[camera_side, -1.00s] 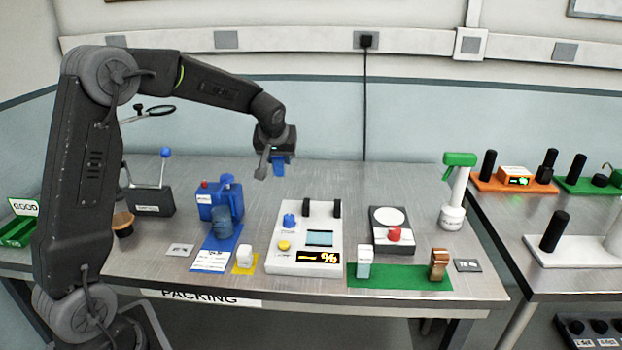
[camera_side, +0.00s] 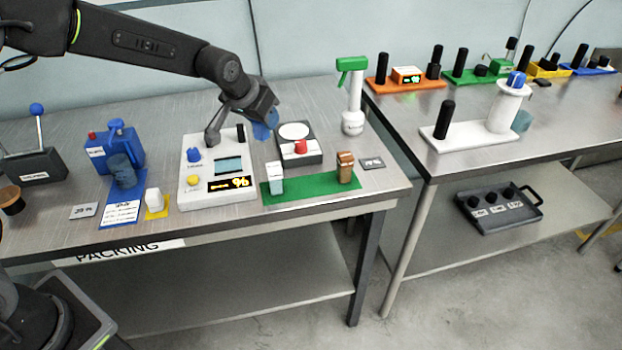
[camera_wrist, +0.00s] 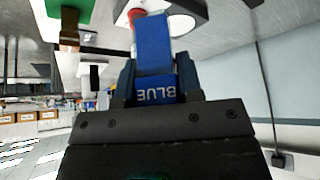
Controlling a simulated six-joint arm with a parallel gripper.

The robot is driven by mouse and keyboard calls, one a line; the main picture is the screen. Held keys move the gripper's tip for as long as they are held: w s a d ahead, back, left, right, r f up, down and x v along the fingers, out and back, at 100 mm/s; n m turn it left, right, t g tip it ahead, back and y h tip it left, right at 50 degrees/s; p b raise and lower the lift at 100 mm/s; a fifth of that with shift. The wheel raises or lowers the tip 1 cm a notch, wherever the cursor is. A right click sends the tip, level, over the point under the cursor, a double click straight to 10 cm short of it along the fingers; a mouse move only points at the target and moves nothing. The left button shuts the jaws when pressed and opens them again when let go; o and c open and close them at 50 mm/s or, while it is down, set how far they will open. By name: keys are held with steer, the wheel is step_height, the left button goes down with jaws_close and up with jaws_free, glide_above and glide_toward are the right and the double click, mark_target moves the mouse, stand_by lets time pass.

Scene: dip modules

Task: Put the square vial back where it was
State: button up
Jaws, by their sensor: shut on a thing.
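My gripper (camera_side: 261,118) hangs above the gap between the white meter and the dark scale. It is shut on a blue square vial (camera_wrist: 152,45), held between its two fingers, with lettering reading BLUE close to the gripper body. The vial also shows in the side view (camera_side: 264,130) as a blue patch below the jaws, partly hidden by them. It appears clear of the bench.
A white meter (camera_side: 197,196), a dark scale (camera_side: 311,158) with a red knob and a green mat (camera_side: 306,185) with two small vials lie below. A spray bottle (camera_side: 353,115) stands behind right. A blue device (camera_side: 115,150) and yellow pad (camera_side: 155,213) are left.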

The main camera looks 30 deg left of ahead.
steer(key=d+f, duration=0.2)
steer(key=d, duration=0.1)
steer(key=w+d+f, duration=0.1)
steer(key=d+f, duration=0.1)
steer(key=d, duration=0.2)
steer(key=w+d+f, duration=0.1)
steer(key=d+f, duration=0.1)
steer(key=d, duration=0.1)
steer(key=shift+w+d+f, duration=0.25)
steer(key=shift+d+f, duration=0.1)
steer(key=shift+d, duration=0.05)
steer(key=shift+f, duration=2)
steer(key=o, duration=1)
steer(key=shift+f, duration=0.15)
